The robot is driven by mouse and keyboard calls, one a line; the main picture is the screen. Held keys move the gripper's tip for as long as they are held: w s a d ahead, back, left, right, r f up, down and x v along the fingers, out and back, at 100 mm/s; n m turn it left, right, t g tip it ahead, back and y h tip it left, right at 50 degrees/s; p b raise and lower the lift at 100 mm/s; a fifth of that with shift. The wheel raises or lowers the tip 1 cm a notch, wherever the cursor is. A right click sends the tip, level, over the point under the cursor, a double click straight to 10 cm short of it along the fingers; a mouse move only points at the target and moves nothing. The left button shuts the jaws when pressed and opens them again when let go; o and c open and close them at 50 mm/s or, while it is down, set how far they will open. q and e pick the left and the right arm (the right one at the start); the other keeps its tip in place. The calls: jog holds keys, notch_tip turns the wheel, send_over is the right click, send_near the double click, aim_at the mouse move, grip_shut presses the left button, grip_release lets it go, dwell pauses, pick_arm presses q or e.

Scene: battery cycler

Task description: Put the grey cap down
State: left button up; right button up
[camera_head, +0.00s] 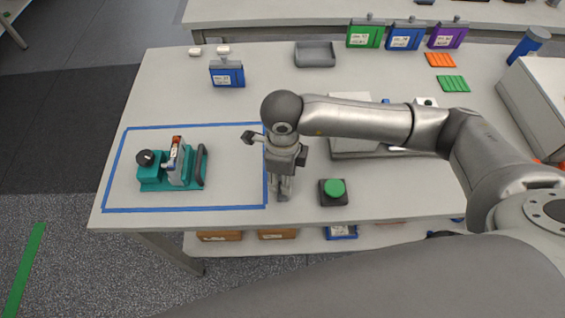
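My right gripper (281,193) points down over the table, just right of the blue tape frame's right edge. Its fingers look close together, but I cannot tell whether a cap is between them. No clearly grey cap shows. A small whitish cap (195,51) lies on the table at the back left. Another whitish piece (223,49) shows at the top of a blue battery pack (227,76) standing nearby. My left gripper is not in view.
A teal fixture (185,183) holding a pack stands inside the blue tape frame (187,209). A green button (334,188) is close right of my gripper. A grey tray (315,54) and upright green, blue and purple packs stand at the back. The table's middle left is clear.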

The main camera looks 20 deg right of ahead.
notch_tip(320, 180, up, 12)
jog(key=b, duration=0.3)
dwell(0.5)
